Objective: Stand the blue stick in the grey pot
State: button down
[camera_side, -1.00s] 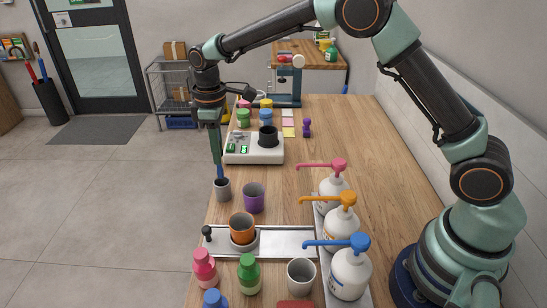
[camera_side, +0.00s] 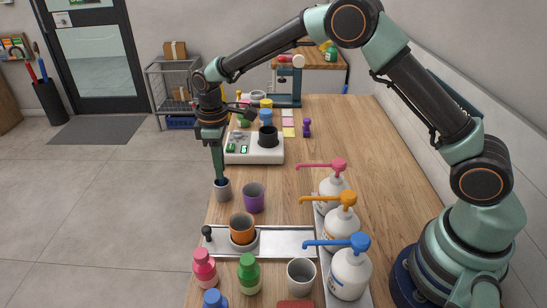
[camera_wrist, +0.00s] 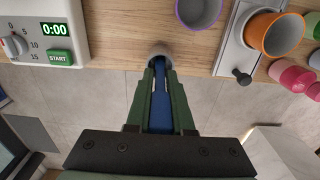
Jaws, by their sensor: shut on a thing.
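In the wrist view my gripper (camera_wrist: 161,72) is shut on the blue stick (camera_wrist: 160,108), which lies between the two green fingers.
An orange cup (camera_side: 241,226) sits on a metal tray (camera_side: 285,241) nearer the camera. A white timer device (camera_side: 253,154) is behind. Pump bottles (camera_side: 343,226) stand to the right. The counter's middle is clear.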

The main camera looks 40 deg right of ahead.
jog(key=c, duration=0.7)
grip_release()
jog(key=shift+r, duration=0.1)
notch_tip(320, 180, up, 11)
jog(key=shift+f, duration=0.2)
jog(key=shift+r, duration=0.7)
